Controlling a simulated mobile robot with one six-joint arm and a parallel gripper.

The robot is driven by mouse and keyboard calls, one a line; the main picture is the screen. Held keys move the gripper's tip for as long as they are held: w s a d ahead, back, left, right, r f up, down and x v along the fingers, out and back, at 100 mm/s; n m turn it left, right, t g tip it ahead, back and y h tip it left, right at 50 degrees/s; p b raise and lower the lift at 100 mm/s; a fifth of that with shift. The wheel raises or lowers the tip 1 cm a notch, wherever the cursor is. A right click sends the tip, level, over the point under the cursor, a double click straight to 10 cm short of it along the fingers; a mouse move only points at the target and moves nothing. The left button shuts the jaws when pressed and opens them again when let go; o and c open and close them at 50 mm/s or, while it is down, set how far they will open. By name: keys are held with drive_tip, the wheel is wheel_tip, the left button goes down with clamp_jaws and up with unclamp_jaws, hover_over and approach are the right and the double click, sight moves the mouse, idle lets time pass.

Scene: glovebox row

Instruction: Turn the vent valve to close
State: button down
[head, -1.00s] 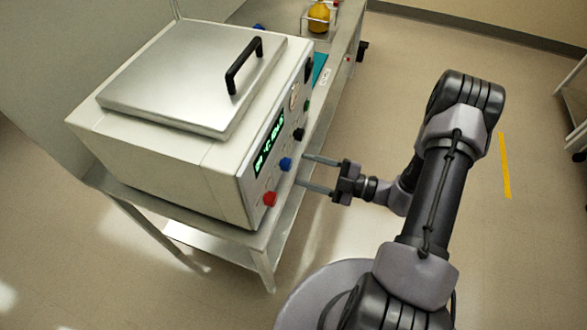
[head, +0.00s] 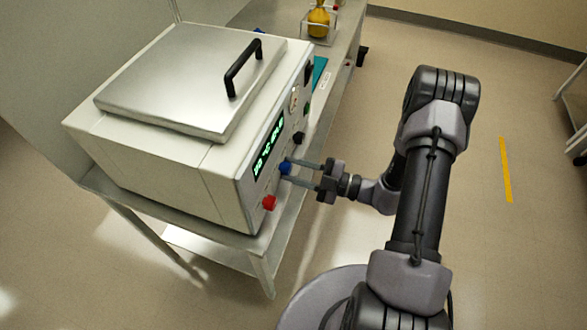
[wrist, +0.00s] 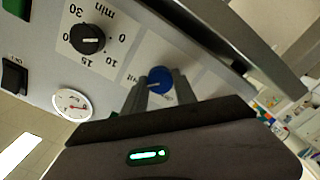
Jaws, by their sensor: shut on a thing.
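A blue knob (head: 284,168) sits on the front panel of a white steel-lidded machine (head: 150,165), below the green display. It also shows in the wrist view (wrist: 159,80), with a pale pointer mark on its face. A printed label beside it is partly hidden by a finger, so I cannot read whether it names the vent valve. My gripper (head: 290,170) reaches in from the right with one finger on each side of the knob. It is shut on the blue knob. The fingers show at both sides of it in the wrist view.
A red knob (head: 269,203) is close by at the lower front corner. A black timer knob (wrist: 87,39), a round gauge (wrist: 73,102) and a black switch (wrist: 14,76) share the panel. The bench (head: 262,262) edge runs just below.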

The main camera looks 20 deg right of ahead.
drive_tip(key=n+p, duration=0.1)
drive_tip(key=n, duration=0.3)
drive_tip(key=shift+n, duration=0.4)
drive_tip(key=n+p, duration=0.1)
drive_tip(key=n, duration=0.3)
drive_tip(key=shift+n, duration=0.3)
drive_tip(key=n, duration=0.4)
drive_tip(key=shift+n, duration=2.3)
drive_tip(key=c, duration=1)
unclamp_jaws()
